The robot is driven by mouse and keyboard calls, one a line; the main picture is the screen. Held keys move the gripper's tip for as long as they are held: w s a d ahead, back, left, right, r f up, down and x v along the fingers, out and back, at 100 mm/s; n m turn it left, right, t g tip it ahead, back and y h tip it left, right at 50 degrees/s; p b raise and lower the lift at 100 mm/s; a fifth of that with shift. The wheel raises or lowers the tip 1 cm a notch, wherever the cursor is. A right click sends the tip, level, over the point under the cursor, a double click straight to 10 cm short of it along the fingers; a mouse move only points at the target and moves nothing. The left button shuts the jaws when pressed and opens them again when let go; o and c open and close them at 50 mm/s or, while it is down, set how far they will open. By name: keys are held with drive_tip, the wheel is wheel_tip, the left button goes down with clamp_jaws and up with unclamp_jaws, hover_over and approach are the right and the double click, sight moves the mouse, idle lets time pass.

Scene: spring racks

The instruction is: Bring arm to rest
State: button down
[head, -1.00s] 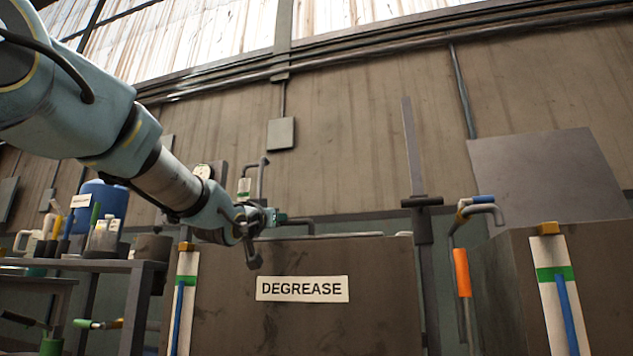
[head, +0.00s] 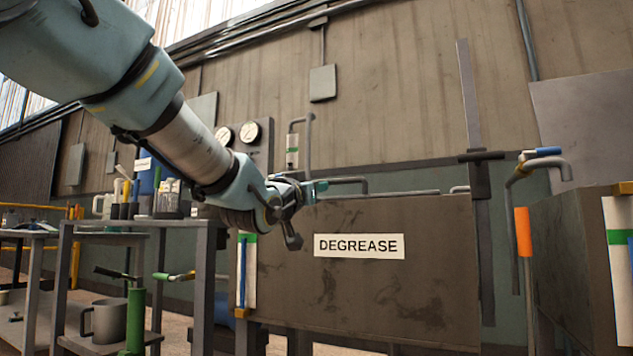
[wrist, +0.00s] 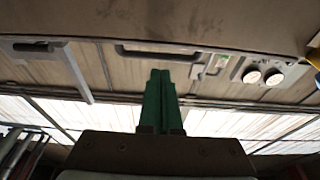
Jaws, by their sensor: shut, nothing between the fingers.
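My arm reaches in from the upper left of the head view. My gripper (head: 318,187) is at its end, in front of the upper part of the brown tank (head: 430,250) labelled DEGREASE. In the wrist view its green fingers (wrist: 160,75) are together with nothing between them. The wrist view looks upside down toward the wall and windows, with the brown tank face along the top edge. I cannot tell the exact gap between my gripper and the tank.
A grey bench (head: 120,224) with bottles and jars stands at the left, with a grey mug (head: 108,322) on a lower shelf. Two round gauges (head: 250,132) are on a panel behind. An orange-handled tool (head: 523,232) hangs right of the tank. A second tank is at the right edge.

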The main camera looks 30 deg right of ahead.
drive_tip(key=shift+s+a+f, duration=0.1)
drive_tip(key=shift+f, duration=0.05)
drive_tip(key=w+a+f+n+y+p, duration=0.3)
drive_tip(key=w+a+f+y, duration=0.35)
drive_tip(key=w+f, duration=0.2)
drive_tip(key=w+a+f+n+g+y+p, duration=0.3)
drive_tip(key=a+f+y, duration=0.4)
drive_tip(key=a+f, duration=1.1)
drive_tip(key=s+a+f+n+g+y+p, duration=0.25)
drive_tip(key=s+a+f, duration=0.25)
drive_tip(key=s+a, duration=0.35)
drive_tip(key=s+a+f+n+g+y+p, duration=0.2)
drive_tip(key=s+a+f+g, duration=0.2)
drive_tip(key=s+a, duration=0.5)
wheel_tip(320, 180, up, 37)
drive_tip(key=w+a+p, duration=0.1)
drive_tip(key=p, duration=3.6)
drive_tip(key=shift+w+r, duration=0.15)
drive_tip(key=shift+w, duration=0.1)
